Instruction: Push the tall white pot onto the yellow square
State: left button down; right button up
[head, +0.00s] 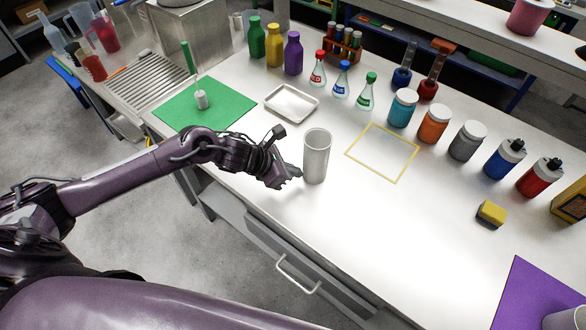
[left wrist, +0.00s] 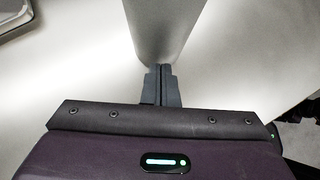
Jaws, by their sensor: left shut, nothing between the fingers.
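The tall white pot (head: 316,157) stands upright on the white table, left of the yellow square. The yellow square (head: 383,153) is a thin yellow outline on the table top, and its inside is bare. My left gripper (head: 294,175) is shut and empty, just left of the pot at the height of its lower half. In the left wrist view the shut fingertips (left wrist: 160,80) are right against or very close to the pot (left wrist: 165,28); I cannot tell if they touch. My right gripper does not show.
Behind the pot are a metal tray (head: 292,103) and several flasks. Lidded jars (head: 404,107) line the square's far side. The table between pot and square is clear. The table's front edge is near the pot.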

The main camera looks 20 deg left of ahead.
pick_arm(q)
jog(key=shift+w+d+f, duration=0.1)
jog(key=shift+w+d, duration=0.05)
jog(key=shift+d, duration=0.05)
jog(key=w+d+b, duration=0.3)
jog(key=d+b, duration=0.1)
jog(key=w+d+b, duration=0.3)
jog(key=b, duration=0.1)
jog(key=w+d+b, duration=0.4)
jog(key=shift+w+d+f, duration=0.1)
jog(key=shift+d+f, duration=0.15)
jog(key=shift+d, duration=0.1)
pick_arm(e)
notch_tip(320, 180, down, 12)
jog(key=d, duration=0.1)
pick_arm(q)
jog(key=w+d+b, duration=0.1)
jog(key=w+d, duration=0.1)
jog(key=w+d+b, duration=0.1)
jog(key=w+d, duration=0.1)
jog(key=shift+w+d+r+b, duration=0.1)
jog(key=shift+d+r+b, duration=0.1)
jog(key=shift+d+b, duration=0.15)
jog(key=shift+w+d, duration=0.2)
jog(key=shift+d, duration=0.1)
jog(key=shift+s+a+r, duration=0.2)
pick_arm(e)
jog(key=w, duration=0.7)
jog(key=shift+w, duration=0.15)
